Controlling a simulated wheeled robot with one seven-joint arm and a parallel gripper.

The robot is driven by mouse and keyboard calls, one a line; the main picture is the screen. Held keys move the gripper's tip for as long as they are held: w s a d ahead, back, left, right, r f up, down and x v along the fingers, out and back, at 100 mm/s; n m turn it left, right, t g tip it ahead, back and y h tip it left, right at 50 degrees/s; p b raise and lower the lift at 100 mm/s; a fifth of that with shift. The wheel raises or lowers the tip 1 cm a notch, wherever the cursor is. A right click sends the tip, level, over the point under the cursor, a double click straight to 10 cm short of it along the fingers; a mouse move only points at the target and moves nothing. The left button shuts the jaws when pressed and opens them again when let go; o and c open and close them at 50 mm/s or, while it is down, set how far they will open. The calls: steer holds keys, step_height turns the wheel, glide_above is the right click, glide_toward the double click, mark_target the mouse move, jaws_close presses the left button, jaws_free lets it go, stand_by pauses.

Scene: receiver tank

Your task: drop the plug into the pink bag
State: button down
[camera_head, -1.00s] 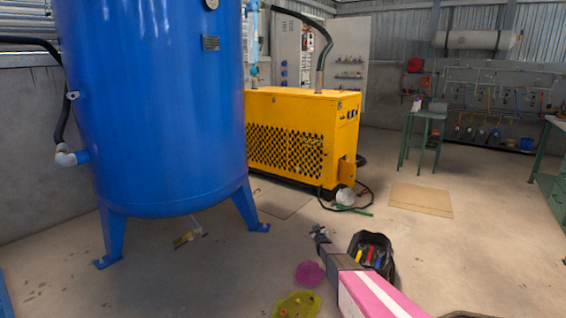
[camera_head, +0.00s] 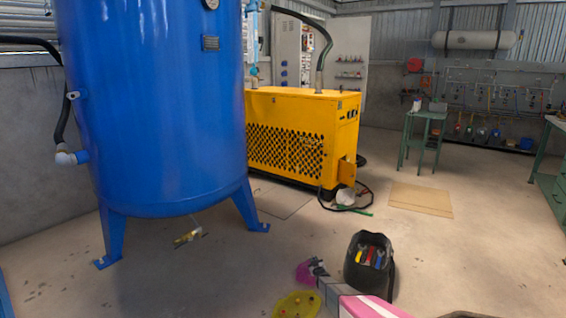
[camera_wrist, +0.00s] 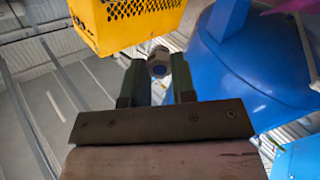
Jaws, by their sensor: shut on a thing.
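The pink bag (camera_head: 303,274) sits on the floor, right behind the yellow bag, partly hidden by my gripper. My gripper (camera_head: 317,267) shows small at its right edge in the head view; whether it is above or beside the bag's mouth I cannot tell. In the wrist view my gripper (camera_wrist: 158,80) has its two dark green fingers shut on a small whitish-grey piece with a dark blue round face, the plug (camera_wrist: 158,62). The plug is too small to make out in the head view.
A yellow bag (camera_head: 290,308) with small pieces lies in front of the pink one. A black tool bag (camera_head: 354,273) stands close on the right. A blue tank (camera_head: 160,120) and a yellow machine (camera_head: 290,140) stand behind.

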step_height(320, 180, down, 4)
steer(key=shift+r, duration=0.25)
steer(key=c, duration=0.9)
jaws_free()
steer(key=shift+o, duration=0.2)
steer(key=shift+s, duration=0.1)
